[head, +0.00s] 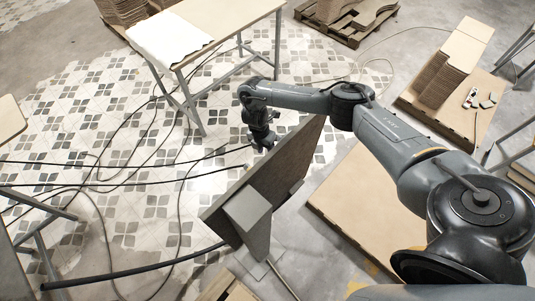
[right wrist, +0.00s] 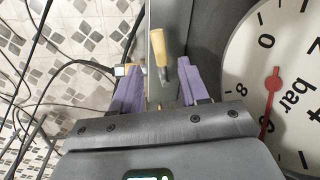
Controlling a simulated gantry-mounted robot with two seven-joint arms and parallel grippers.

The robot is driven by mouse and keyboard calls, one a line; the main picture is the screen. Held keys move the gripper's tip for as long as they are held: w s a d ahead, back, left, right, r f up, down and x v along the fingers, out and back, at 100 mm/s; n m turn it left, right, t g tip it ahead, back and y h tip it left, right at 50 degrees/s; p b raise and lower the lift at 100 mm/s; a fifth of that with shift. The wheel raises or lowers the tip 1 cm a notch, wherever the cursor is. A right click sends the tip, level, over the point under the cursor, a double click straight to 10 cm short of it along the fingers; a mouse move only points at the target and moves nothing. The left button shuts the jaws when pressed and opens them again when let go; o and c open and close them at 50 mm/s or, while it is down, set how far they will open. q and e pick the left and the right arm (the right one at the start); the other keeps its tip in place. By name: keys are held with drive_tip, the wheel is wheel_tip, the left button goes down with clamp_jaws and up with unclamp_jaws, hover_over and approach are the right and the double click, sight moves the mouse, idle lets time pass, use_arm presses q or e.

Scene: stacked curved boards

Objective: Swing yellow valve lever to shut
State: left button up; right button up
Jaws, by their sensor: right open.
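The yellow valve lever (right wrist: 159,47) shows in the right wrist view, at the upper middle, lying between the lines of my right gripper's two fingers. My right gripper (right wrist: 160,82) has purple fingers spread apart, one on each side of the lever's lower end. I see no finger touching the lever, and its depth relative to the tips is hard to tell. In the head view my right gripper (head: 263,139) is at the far side of a dark upright panel (head: 275,178), which hides the lever. My left gripper is not in view.
A white round gauge (right wrist: 283,75) with a red needle and "bar" lettering is close beside the right finger. Black cables (head: 130,165) cross the tiled floor. A wooden table (head: 225,22) stands behind, and a board stack (head: 445,75) at right.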

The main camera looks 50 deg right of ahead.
drive_tip(key=r, duration=0.1)
drive_tip(key=r+p, duration=0.1)
drive_tip(key=r, duration=0.1)
drive_tip(key=w+r, duration=0.1)
drive_tip(key=r, duration=0.1)
drive_tip(key=shift+r, duration=0.25)
